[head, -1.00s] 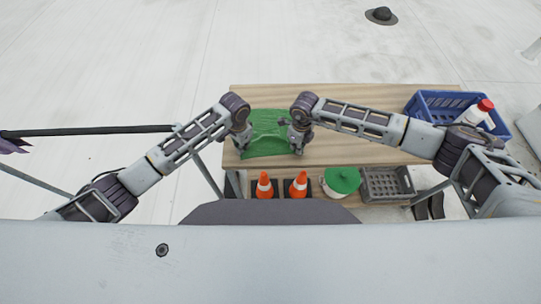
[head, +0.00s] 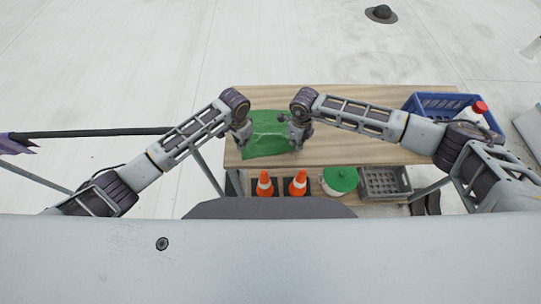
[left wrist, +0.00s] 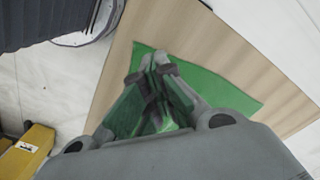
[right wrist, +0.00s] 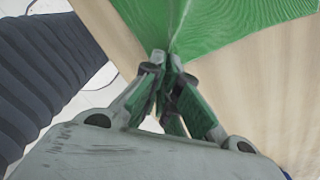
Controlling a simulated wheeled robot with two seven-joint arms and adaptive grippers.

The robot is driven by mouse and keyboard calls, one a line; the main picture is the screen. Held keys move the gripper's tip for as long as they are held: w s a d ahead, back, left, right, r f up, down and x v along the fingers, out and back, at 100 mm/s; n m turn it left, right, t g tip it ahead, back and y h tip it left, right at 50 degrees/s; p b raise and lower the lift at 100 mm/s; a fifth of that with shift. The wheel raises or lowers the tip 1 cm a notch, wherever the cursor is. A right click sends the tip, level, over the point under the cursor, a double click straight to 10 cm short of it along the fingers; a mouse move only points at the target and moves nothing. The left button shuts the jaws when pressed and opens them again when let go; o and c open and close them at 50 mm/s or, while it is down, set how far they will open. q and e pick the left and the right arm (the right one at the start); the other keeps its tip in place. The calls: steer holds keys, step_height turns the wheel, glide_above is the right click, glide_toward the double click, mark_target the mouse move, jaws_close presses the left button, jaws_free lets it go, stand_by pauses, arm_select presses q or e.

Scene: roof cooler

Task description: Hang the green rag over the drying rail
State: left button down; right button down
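The green rag (head: 268,133) is at the left end of the wooden table, stretched between my two grippers. My left gripper (head: 243,140) is at its left side. In the left wrist view its fingertips (left wrist: 157,60) are together on the rag, with green cloth on both sides. My right gripper (head: 297,140) is at the rag's right side. In the right wrist view its fingertips (right wrist: 174,58) are together where the cloth (right wrist: 215,22) narrows to a point between them. The drying rail (head: 95,132) is a dark horizontal bar left of the table, behind my left arm.
A purple cloth (head: 16,143) hangs at the rail's left end. A blue crate (head: 428,101) with a red-capped white bottle (head: 478,109) stands on the table's right. Orange cones (head: 298,184), a green-lidded tub (head: 340,180) and a grey crate (head: 385,181) are on the lower shelf. The table middle is clear.

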mark_target(248, 154)
arm_select(q)
steer(key=shift+r, duration=0.25)
stand_by(0.3)
steer(key=c, duration=1)
jaws_free()
steer(key=shift+c, duration=0.2)
steer(key=shift+c, duration=0.3)
steer(key=shift+c, duration=1.1)
steer(key=shift+n, duration=0.8)
steer(key=shift+s+d+r, duration=0.2)
steer(key=shift+d+r, duration=0.1)
steer(key=shift+r, duration=0.65)
steer(key=shift+s+d+r, duration=0.2)
steer(key=shift+d+r, duration=0.05)
steer(key=shift+r, duration=0.75)
steer(key=shift+s+d+r, duration=0.2)
steer(key=shift+d+r, duration=0.1)
steer(key=shift+r, duration=0.65)
steer(key=shift+f, duration=0.15)
steer(key=shift+f, duration=4.85)
